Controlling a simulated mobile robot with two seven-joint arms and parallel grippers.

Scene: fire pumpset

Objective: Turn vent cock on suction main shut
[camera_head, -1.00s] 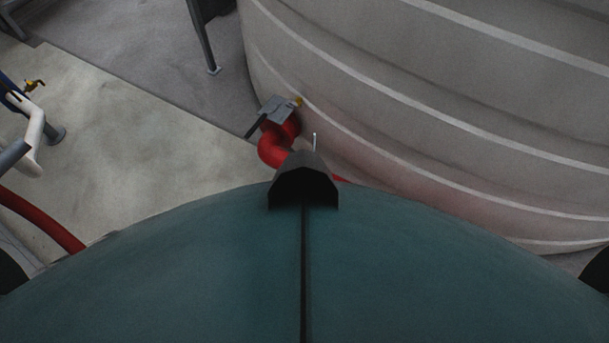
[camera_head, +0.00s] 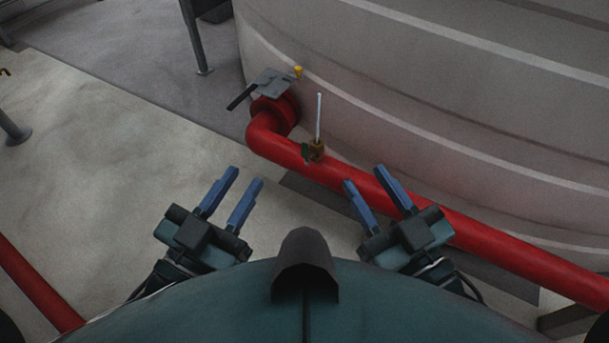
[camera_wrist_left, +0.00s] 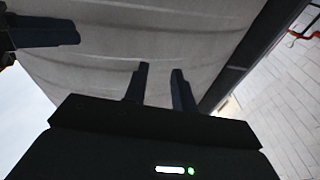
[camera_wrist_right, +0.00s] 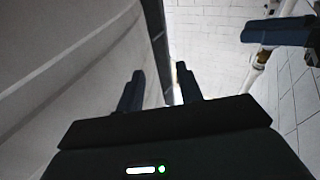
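The handle's exact angle is too small to tell. My left gripper (camera_head: 245,178) is open and empty, left of the cock and apart from it. My right gripper (camera_head: 365,176) is open and empty, right of the cock, with its fingers over the pipe in the picture. The left wrist view shows open fingers (camera_wrist_left: 160,70); so does the right wrist view (camera_wrist_right: 158,70).
A large pale ribbed tank (camera_head: 440,120) fills the back right. A grey valve with a dark lever (camera_head: 262,88) sits where the red pipe meets it. Another red pipe (camera_head: 38,285) lies at lower left. The pale floor slab (camera_head: 110,150) at left is mostly clear.

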